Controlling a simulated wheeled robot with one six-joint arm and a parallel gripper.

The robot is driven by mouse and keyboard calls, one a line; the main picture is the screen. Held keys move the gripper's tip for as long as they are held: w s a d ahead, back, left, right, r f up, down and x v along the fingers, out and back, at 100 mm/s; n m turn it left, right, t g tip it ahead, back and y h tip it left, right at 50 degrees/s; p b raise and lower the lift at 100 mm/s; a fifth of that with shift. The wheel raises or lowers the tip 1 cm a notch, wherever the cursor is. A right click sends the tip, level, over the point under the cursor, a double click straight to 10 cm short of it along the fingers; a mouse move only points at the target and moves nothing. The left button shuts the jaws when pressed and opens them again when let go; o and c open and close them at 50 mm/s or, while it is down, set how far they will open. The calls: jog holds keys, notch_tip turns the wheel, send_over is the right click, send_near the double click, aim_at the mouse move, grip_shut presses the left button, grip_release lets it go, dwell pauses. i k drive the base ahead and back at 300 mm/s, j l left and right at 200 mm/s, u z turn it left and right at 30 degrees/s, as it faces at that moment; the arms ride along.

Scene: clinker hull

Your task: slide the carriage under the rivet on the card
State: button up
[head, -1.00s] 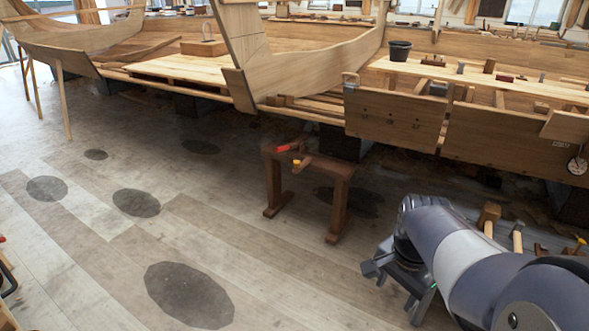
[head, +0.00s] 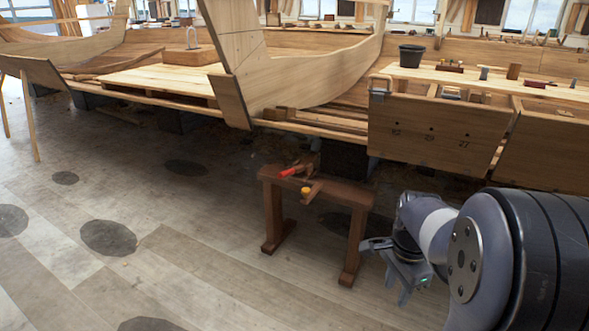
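No carriage, rivet or card can be made out in the head view. A board (head: 437,133) on the side of the hull staging carries small dark marks too small to read. My gripper (head: 388,270) hangs low at the right, in front of the hull and beside a small wooden bench. Its fingers point downward and left. They look spread apart, with nothing seen between them.
The small wooden bench (head: 318,184) bears red- and yellow-handled tools. A black bucket (head: 411,56) and small blocks stand on the planked staging (head: 480,82). A wooden hull (head: 300,78) rises behind. The floor at left is open, with dark round patches.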

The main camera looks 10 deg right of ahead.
aim_at(304, 178)
jog(key=i+j, duration=0.15)
jog(key=i, duration=0.35)
jog(key=i+j, duration=0.15)
jog(key=i, duration=0.3)
jog(key=i+j, duration=0.15)
jog(key=i, duration=0.35)
jog(key=i+j, duration=0.15)
jog(key=i, duration=0.3)
